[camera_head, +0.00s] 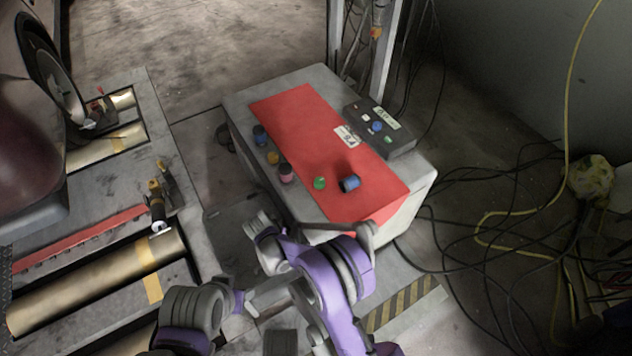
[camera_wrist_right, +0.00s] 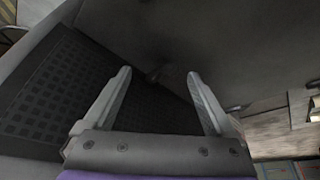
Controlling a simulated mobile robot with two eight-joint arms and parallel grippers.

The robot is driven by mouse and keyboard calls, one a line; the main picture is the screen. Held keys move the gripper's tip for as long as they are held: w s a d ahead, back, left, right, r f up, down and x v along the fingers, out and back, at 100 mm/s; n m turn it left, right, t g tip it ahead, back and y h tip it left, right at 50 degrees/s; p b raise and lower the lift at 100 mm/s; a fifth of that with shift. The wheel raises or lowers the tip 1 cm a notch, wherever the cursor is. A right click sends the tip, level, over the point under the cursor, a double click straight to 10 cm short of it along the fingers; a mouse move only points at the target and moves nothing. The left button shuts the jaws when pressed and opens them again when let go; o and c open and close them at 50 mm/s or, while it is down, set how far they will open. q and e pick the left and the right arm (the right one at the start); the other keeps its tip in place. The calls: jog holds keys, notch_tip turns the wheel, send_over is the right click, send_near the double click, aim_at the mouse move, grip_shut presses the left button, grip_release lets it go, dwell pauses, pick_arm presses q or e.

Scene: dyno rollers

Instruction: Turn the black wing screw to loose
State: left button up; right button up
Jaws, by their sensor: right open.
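I cannot clearly make out the black wing screw in either view. In the right wrist view, my right gripper (camera_wrist_right: 159,74) is open, its two pale fingers spread apart. A small dark shape shows between the fingertips against a dark surface; it is too dim to identify, and I cannot tell its distance. In the head view, my purple and grey arm links cover the floor in front of the control cabinet (camera_head: 408,212). I cannot make out a left gripper there.
Metal rollers (camera_head: 95,284) and a small upright bracket (camera_head: 158,200) stand at left. Cables (camera_head: 500,240) lie on the floor at right. A dark grille (camera_wrist_right: 50,90) shows in the wrist view.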

jog(key=m, duration=0.1)
jog(key=m+h, duration=0.1)
jog(key=m, duration=0.1)
jog(key=shift+w+a+m+g, duration=0.1)
jog(key=shift+a+m+g, duration=0.2)
jog(key=shift+m, duration=0.1)
jog(key=m, duration=0.2)
jog(key=m+g+h, duration=0.1)
jog(key=m, duration=0.1)
jog(key=shift+w+a+h, duration=0.1)
jog(key=shift+h, duration=0.2)
jog(key=d+p+v, duration=0.1)
jog(key=p+v, duration=0.2)
jog(key=v, duration=0.9)
jog(key=d+r+n+y+p, duration=0.1)
jog(key=d+r+n+p, duration=0.1)
jog(key=d+r, duration=0.6)
jog(key=d+r+n+p, duration=0.1)
jog(key=d+r+p, duration=0.4)
jog(key=r, duration=1)
jog(key=shift+s+d+n+y, duration=0.4)
jog(key=shift+s+d, duration=0.1)
jog(key=shift+d, duration=0.95)
jog(key=shift+r, duration=0.1)
jog(key=shift+c, duration=0.2)
